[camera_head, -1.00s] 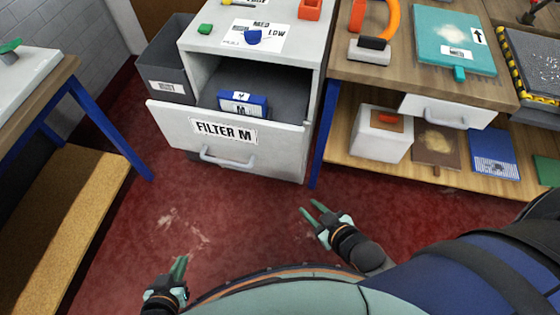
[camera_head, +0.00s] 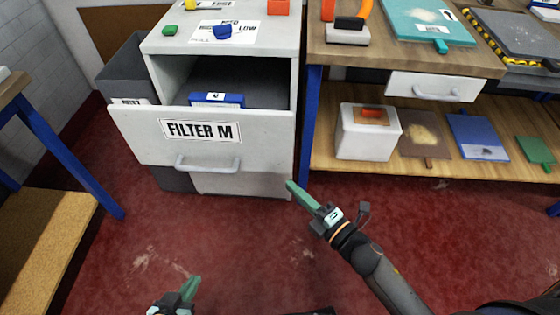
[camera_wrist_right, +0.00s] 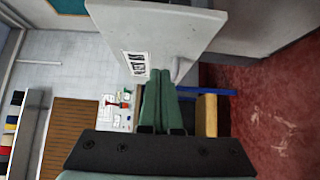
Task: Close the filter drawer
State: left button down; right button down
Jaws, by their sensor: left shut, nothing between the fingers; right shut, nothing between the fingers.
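The filter drawer (camera_head: 262,152) is a white front labelled FILTER M with a grey bar handle (camera_head: 207,168). It stands pulled out from the white cabinet (camera_head: 165,42), with a blue box (camera_head: 217,100) inside. My right gripper (camera_head: 290,185) is shut and empty, just right of the drawer front's lower right corner in the head view; contact cannot be told. In the right wrist view its green fingers (camera_wrist_right: 161,72) point toward the drawer front (camera_wrist_right: 190,22). My left gripper (camera_head: 195,281) is shut and empty, low over the floor in front of the drawer.
A workbench (camera_head: 420,55) with a lower shelf (camera_head: 340,163) stands right of the cabinet, with a blue leg between them. A grey bin (camera_head: 127,70) stands left of the cabinet. Another bench (camera_head: 50,150) is at the left. Red floor (camera_head: 230,240) in front is clear.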

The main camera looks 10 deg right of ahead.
aim_at(268, 150)
jog(key=shift+w+a+b, duration=0.1)
jog(key=shift+w+a, duration=0.2)
jog(key=shift+w, duration=1.3)
jog(key=shift+w+a+b, duration=0.1)
jog(key=shift+w+a, duration=0.2)
jog(key=shift+w, duration=1.35)
jog(key=shift+w+a+b, duration=0.1)
jog(key=shift+w+a, duration=0.2)
jog(key=shift+w, duration=1.3)
